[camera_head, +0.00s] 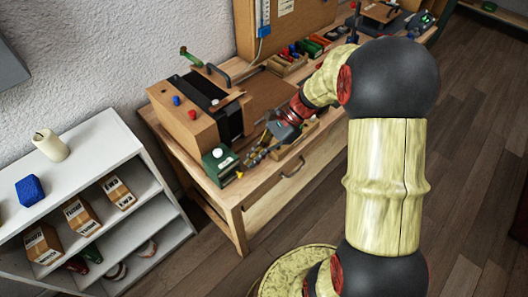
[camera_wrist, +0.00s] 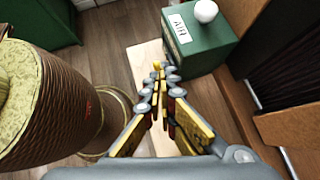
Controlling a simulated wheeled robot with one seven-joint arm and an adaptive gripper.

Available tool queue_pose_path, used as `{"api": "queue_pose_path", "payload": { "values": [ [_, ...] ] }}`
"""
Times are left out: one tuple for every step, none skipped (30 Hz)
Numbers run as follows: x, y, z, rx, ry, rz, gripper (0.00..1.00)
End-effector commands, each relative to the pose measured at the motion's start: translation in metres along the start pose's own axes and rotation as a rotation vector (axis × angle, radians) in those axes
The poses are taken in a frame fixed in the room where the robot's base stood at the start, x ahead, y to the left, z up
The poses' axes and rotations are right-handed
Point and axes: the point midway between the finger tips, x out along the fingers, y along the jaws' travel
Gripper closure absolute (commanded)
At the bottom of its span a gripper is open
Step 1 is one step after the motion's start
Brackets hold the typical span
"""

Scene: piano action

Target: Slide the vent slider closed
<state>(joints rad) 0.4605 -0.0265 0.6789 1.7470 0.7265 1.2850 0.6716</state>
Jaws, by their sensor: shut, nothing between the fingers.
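A green box (camera_head: 217,170) with a white ball knob (camera_head: 217,153) on top stands at the front left corner of the workbench. The box (camera_wrist: 207,48) also shows in the wrist view, with a label that seems to read AIR and the white knob (camera_wrist: 206,11). I take this to be the vent slider; its travel and slot cannot be made out. My gripper (camera_head: 243,170) is just right of the green box in the head view, apart from the knob. In the wrist view its fingertips (camera_wrist: 160,72) meet, empty, left of and below the box.
A white shelf (camera_head: 95,150) stands to the left. Tool trays (camera_head: 290,66) lie farther back.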

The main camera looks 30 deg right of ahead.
Motion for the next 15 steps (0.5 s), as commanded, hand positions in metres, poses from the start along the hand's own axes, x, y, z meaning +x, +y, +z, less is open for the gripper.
{"api": "queue_pose_path", "payload": {
  "values": [
    [0.010,0.001,-0.002,-0.001,-0.001,0.002,1.00],
    [0.013,0.000,-0.002,0.000,-0.001,0.001,1.00],
    [0.017,0.000,-0.002,0.000,-0.001,0.001,1.00],
    [0.020,0.000,-0.001,-0.001,-0.001,0.001,1.00],
    [0.022,0.000,-0.001,-0.001,-0.001,0.001,1.00],
    [0.024,0.000,-0.001,-0.001,0.000,0.000,1.00],
    [0.025,0.000,-0.001,-0.001,0.000,0.000,1.00],
    [0.026,0.000,0.000,-0.001,0.000,0.000,1.00],
    [0.027,0.000,0.000,-0.001,0.000,0.000,1.00],
    [0.027,0.000,0.000,-0.001,0.001,-0.001,1.00],
    [0.027,0.000,0.000,-0.001,0.001,-0.001,1.00],
    [0.027,0.000,0.000,-0.001,0.000,-0.001,1.00],
    [0.027,0.000,0.000,0.000,0.000,-0.001,1.00],
    [0.027,0.000,0.000,0.000,0.000,-0.001,1.00],
    [0.027,0.000,0.000,0.000,0.000,-0.001,1.00]
  ]
}}
